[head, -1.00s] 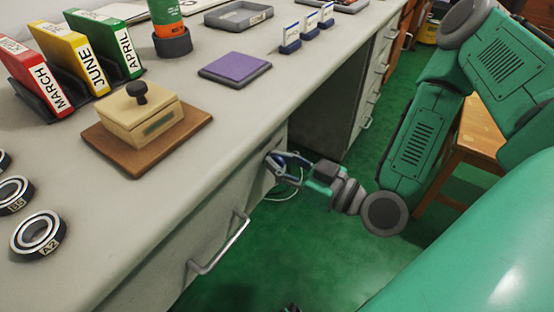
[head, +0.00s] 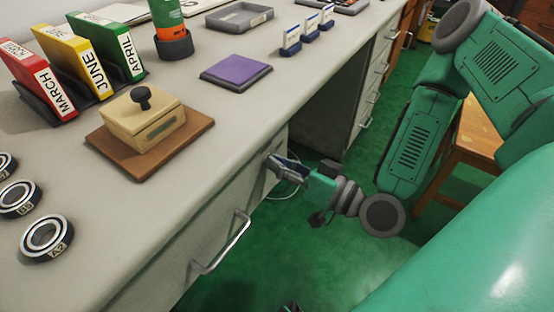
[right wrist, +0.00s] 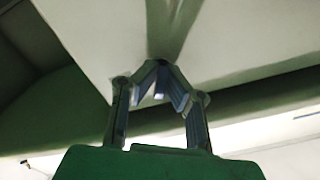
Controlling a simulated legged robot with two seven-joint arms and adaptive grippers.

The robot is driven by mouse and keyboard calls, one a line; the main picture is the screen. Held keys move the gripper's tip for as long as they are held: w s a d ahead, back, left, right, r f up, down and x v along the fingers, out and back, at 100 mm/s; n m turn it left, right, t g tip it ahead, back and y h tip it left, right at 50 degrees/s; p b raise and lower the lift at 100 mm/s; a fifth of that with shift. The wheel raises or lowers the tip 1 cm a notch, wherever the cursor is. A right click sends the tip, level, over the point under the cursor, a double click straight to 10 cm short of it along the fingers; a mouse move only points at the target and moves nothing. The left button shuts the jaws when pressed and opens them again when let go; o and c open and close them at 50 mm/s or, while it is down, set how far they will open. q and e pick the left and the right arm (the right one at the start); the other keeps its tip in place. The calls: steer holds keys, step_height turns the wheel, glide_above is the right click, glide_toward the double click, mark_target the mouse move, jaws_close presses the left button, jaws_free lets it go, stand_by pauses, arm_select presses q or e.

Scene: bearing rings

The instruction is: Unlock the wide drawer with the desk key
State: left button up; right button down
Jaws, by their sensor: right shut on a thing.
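The wide drawer (head: 203,229) is in the grey desk front in the head view, with a metal bar handle (head: 225,245), and looks closed. My right gripper (head: 272,161) is at the upper far end of this front, its fingertips at or very near the surface. In the right wrist view the gripper (right wrist: 158,88) is shut on a small piece, the desk key, of which only a pale bit (right wrist: 158,96) shows between the fingers. The fingers hide the lock and most of the key, so I cannot tell how deep it sits.
The desk top (head: 200,110) carries a wooden box on a brown board (head: 140,150), a purple pad (head: 236,74), coloured binders (head: 85,60) and bearing rings (head: 47,236). A wooden stool (head: 462,155) stands at right.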

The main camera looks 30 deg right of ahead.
steer(key=m, duration=0.6)
steer(key=shift+w+d+r+m+p, duration=0.1)
steer(key=shift+d+m+p, duration=0.05)
steer(key=shift+m+p, duration=0.15)
steer(key=m, duration=0.5)
steer(key=shift+m, duration=0.3)
steer(key=c, duration=1.7)
jaws_free()
steer(key=shift+d+f, duration=0.15)
steer(key=shift+f, duration=0.05)
steer(key=shift+a, duration=0.25)
